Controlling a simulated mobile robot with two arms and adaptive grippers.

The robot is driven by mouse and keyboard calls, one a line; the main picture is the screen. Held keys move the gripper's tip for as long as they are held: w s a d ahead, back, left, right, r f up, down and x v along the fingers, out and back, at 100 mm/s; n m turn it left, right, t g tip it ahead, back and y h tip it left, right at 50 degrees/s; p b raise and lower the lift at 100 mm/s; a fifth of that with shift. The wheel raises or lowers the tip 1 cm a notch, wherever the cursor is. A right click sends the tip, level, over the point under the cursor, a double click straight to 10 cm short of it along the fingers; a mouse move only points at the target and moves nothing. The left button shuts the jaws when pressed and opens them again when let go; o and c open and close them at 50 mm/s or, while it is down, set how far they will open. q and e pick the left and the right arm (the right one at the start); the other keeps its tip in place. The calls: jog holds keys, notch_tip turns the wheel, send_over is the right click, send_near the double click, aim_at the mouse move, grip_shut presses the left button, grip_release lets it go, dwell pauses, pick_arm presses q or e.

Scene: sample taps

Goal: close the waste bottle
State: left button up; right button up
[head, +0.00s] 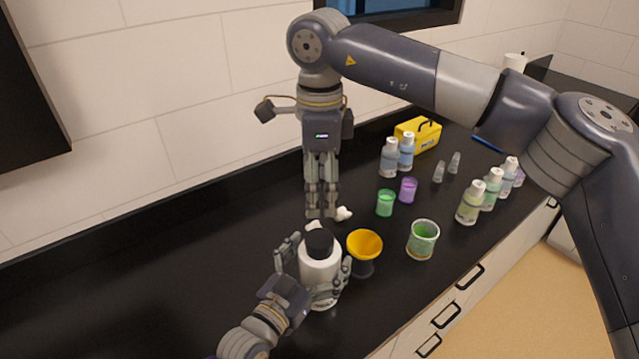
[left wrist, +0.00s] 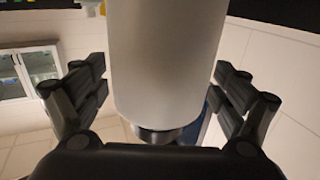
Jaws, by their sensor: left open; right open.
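The waste bottle (head: 320,272) looks to be the white one with a black top (head: 320,243), upright on the dark counter. I cannot tell whether that black top is seated tight. My left gripper (head: 318,262) is open, its fingers on either side of the bottle. In the left wrist view the white bottle body (left wrist: 165,60) stands between the spread fingers, with gaps on both sides. My right gripper (head: 322,212) points down behind the bottle, its fingers open and close together. Nothing shows between them.
Small white pieces (head: 343,213) lie beside my right gripper. An orange funnel (head: 365,243) stands right of the bottle, then a green-filled beaker (head: 423,241). Green and purple cups, several bottles and a yellow box (head: 419,134) are farther right. The counter's left is clear.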

pick_arm(q)
jog(key=v, duration=1.2)
jog(key=shift+s, duration=0.1)
